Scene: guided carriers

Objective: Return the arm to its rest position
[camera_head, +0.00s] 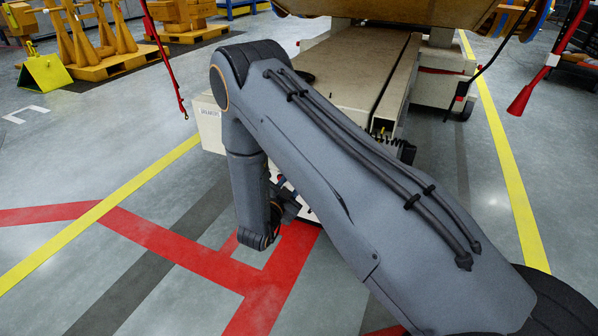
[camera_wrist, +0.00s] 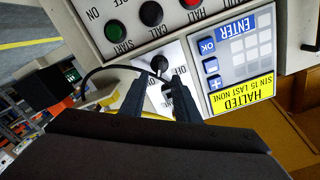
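My gripper (camera_wrist: 160,88) shows in the wrist view as two dark fingers with a gap between them, and it looks open. It is in front of a control panel (camera_wrist: 225,32), seen upside down. A small black switch (camera_wrist: 158,63) on a pale plate is just beyond the fingertips; whether the fingers touch it I cannot tell. The panel's screen (camera_wrist: 246,88) reads "HALTED". In the head view my arm reaches forward and bends down at the front of a beige carrier (camera_head: 345,70); the gripper is mostly hidden behind the arm.
The panel has a green button (camera_wrist: 115,30), a black one (camera_wrist: 151,13) and a red one. A thin black cable curves beside the fingers. Red hanging handles (camera_head: 519,101) flank the carrier. Yellow stands (camera_head: 98,45) are at the back left.

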